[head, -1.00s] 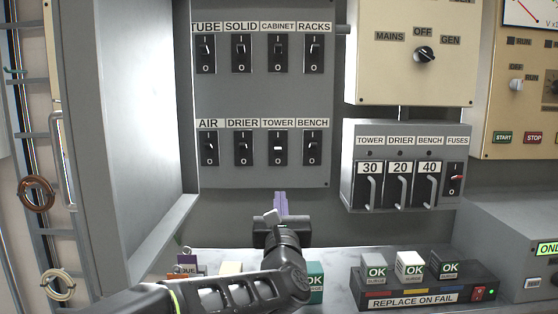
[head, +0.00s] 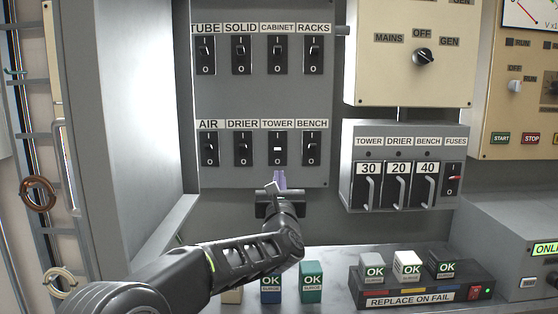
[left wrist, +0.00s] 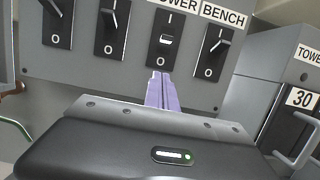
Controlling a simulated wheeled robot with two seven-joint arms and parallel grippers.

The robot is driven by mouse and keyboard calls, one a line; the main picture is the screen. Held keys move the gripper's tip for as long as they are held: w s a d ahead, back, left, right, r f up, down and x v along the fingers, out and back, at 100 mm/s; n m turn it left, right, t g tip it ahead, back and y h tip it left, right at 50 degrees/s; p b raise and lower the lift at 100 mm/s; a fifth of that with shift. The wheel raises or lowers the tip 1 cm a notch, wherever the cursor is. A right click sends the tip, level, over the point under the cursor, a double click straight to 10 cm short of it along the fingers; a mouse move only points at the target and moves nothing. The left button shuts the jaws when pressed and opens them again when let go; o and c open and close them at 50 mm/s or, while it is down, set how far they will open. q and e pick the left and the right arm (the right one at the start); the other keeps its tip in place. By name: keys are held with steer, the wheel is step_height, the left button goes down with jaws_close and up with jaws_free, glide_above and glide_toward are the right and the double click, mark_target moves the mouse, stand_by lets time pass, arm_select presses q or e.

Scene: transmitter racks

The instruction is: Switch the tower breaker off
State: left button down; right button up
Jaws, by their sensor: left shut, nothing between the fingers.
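The tower breaker (head: 278,148) is a black switch in the lower row of the grey panel, under the TOWER label. Its toggle shows a white face near mid-height, unlike the dark levers beside it. It also shows in the left wrist view (left wrist: 166,42), with I above and O below. My left gripper (head: 279,179) has its purple fingers shut and empty, pointing up just below this breaker. In the left wrist view the fingertips (left wrist: 160,77) appear right at the switch's lower edge; I cannot tell whether they touch. My right gripper is not in view.
The drier breaker (head: 243,148) and bench breaker (head: 312,148) flank it closely. An open cabinet door (head: 130,110) stands at left. A fuse box (head: 405,165) with handles juts out at right. Surge blocks (head: 311,282) and a replace-on-fail unit (head: 425,292) occupy the counter below.

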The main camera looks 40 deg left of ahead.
mark_target(279, 150)
arm_select(q)
steer(key=shift+w+a+r+p, duration=0.15)
steer(key=shift+r+p, duration=0.55)
steer(key=shift+r, duration=1.35)
steer(key=shift+r+g+h+p, duration=0.5)
steer(key=shift+r+g+p, duration=0.1)
steer(key=shift+p, duration=1.25)
steer(key=r+p, duration=0.1)
steer(key=p, duration=0.2)
steer(key=g+h+p, duration=0.1)
steer(key=p, duration=0.1)
steer(key=shift+s+d+r+p, duration=0.2)
steer(key=shift+r+p, duration=0.15)
steer(key=shift+p, duration=0.05)
steer(key=shift+f+g, duration=0.3)
steer(key=shift+f, duration=0.4)
